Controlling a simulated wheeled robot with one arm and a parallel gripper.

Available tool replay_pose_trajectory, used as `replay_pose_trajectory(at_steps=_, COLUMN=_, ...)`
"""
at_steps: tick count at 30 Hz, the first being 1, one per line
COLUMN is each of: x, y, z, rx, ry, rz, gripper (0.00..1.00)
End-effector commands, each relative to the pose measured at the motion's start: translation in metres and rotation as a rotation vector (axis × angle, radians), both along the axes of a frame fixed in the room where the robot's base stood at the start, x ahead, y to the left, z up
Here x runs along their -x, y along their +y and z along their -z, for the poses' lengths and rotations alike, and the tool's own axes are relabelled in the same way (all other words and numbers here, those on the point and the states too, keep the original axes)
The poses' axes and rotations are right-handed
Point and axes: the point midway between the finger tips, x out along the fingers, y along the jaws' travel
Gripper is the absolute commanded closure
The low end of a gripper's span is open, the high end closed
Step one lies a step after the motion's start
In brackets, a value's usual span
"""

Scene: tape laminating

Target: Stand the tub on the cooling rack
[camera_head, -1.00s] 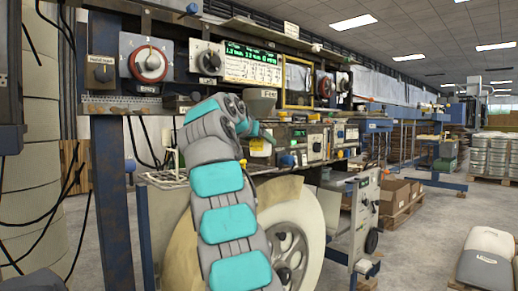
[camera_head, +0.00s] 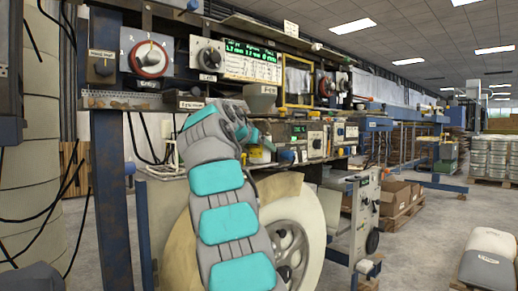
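My arm rises from the bottom middle, and its end with my gripper (camera_head: 254,138) is over the bench. The fingers are mostly hidden behind my own wrist, so I cannot see whether they are open or shut. A small whitish container with yellow on it (camera_head: 260,156), possibly the tub, shows just below and beside the gripper. I cannot tell whether they touch. A pale wire rack (camera_head: 163,172), possibly the cooling rack, lies on the bench left of my arm, partly hidden by it. Nothing is visibly standing on its exposed part.
A grey funnel-shaped part (camera_head: 262,98) is above the bench behind my gripper. A panel with dials and a green display (camera_head: 252,60) hangs over it. A blue post (camera_head: 112,200) stands at the left. Small instruments (camera_head: 316,140) crowd the bench to the right.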

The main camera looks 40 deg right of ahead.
Motion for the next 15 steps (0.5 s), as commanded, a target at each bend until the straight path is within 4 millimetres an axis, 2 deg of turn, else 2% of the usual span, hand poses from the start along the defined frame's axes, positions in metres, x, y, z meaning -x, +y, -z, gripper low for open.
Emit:
replay_pose_trajectory(at_steps=1, x=0.0001, y=0.0000, z=-0.0004, rx=0.000, ry=0.000, rz=0.000, gripper=0.07)
replay_pose_trajectory(at_steps=3, x=0.0001, y=0.0000, z=-0.0004, rx=0.000, ry=0.000, rz=0.000, gripper=0.00)
replay_pose_trajectory(at_steps=15, x=0.0013, y=0.0024, z=-0.0036, rx=0.001, ry=0.000, rz=0.000, gripper=0.00)
